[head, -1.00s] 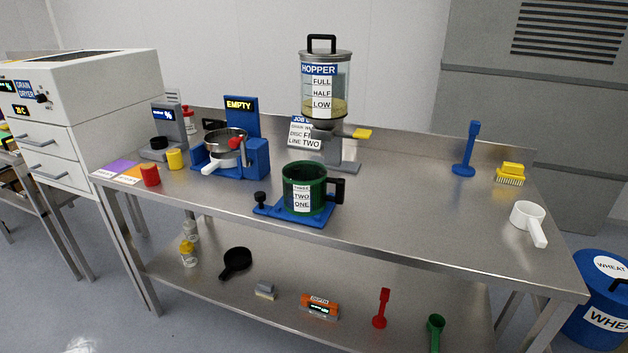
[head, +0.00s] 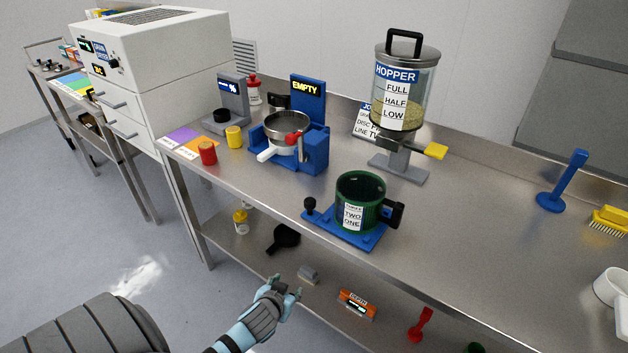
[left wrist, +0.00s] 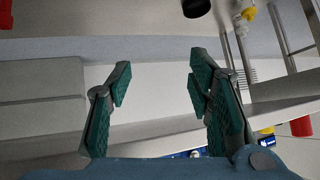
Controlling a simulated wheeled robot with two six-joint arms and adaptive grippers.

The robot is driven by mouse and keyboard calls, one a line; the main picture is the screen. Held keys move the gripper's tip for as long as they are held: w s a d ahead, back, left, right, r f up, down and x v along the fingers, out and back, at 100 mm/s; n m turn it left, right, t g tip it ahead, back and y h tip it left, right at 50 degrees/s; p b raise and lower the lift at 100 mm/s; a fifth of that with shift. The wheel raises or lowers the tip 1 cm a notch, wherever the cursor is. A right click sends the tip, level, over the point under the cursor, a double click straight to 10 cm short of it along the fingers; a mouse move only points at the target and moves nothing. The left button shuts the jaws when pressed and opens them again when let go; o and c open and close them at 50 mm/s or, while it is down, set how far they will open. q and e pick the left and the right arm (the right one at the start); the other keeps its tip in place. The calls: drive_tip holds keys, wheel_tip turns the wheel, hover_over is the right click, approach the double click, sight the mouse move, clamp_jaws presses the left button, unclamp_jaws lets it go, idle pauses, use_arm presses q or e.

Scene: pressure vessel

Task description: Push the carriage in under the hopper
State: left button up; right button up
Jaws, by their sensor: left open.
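The carriage is a blue sliding plate (head: 368,239) with a black knob (head: 310,203) on its left end. A green jug (head: 361,192) with a black handle stands upright on it, near the table's front edge. The hopper (head: 404,95) is a clear container with a black handle, partly filled with grain, on a grey stand behind the carriage. The carriage stands in front of the hopper's stand, not beneath its outlet. My left gripper (head: 285,286) is open and empty, low in front of the table edge, apart from the carriage. Its open fingers also show in the left wrist view (left wrist: 158,88).
A blue device with a pan (head: 288,123) and an EMPTY display stands left of the carriage. Red and yellow cups (head: 208,153) are further left. A blue upright tool (head: 564,182) stands at the right.

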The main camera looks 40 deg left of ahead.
sight(309, 203)
use_arm(q)
drive_tip(key=w+r+n+t+y+p, duration=0.1)
drive_tip(key=w+r+t, duration=0.15)
drive_tip(key=r, duration=0.85)
drive_tip(key=w+r+n+t+p, duration=0.1)
drive_tip(key=w+r+p, duration=0.15)
drive_tip(key=r, duration=0.75)
drive_tip(key=b+x, duration=0.3)
drive_tip(key=x, duration=1.1)
drive_tip(key=shift+w+a, duration=0.15)
drive_tip(key=shift+w, duration=0.1)
use_arm(e)
wheel_tip(309, 203, up, 2)
drive_tip(key=shift+r, duration=0.1)
use_arm(q)
drive_tip(key=shift+r, duration=0.1)
drive_tip(key=shift+c, duration=0.3)
use_arm(e)
drive_tip(key=shift+s, duration=0.1)
use_arm(q)
clamp_jaws()
